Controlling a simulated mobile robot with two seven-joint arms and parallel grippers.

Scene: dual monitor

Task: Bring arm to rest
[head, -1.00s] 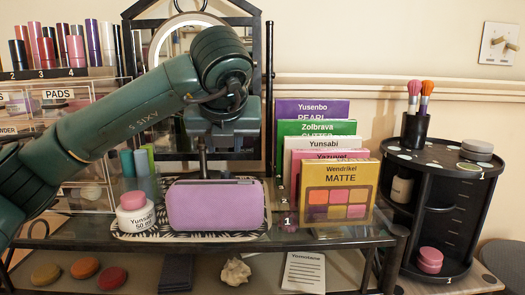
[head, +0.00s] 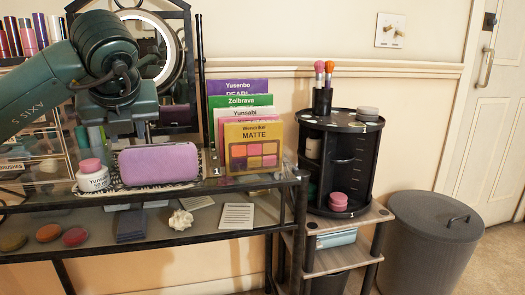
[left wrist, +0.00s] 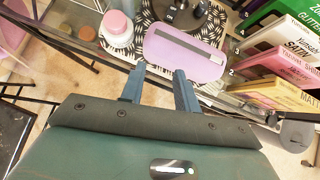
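My left arm (head: 35,95) reaches in from the left in the head view. Its gripper (head: 140,132) hangs above and in front of the shelf, near the purple pouch (head: 160,165). In the left wrist view the two blue fingers of my left gripper (left wrist: 158,80) are apart with nothing between them. The purple pouch (left wrist: 168,55) lies beyond the fingertips on a zebra-patterned mat (left wrist: 118,38), with the white jar with a pink lid (left wrist: 116,27) beside it. My right gripper is not in view.
A black round organizer (head: 338,125) stands on a side stand (head: 345,225) to the right. A grey bin (head: 430,235) and a white door (head: 500,100) are further right.

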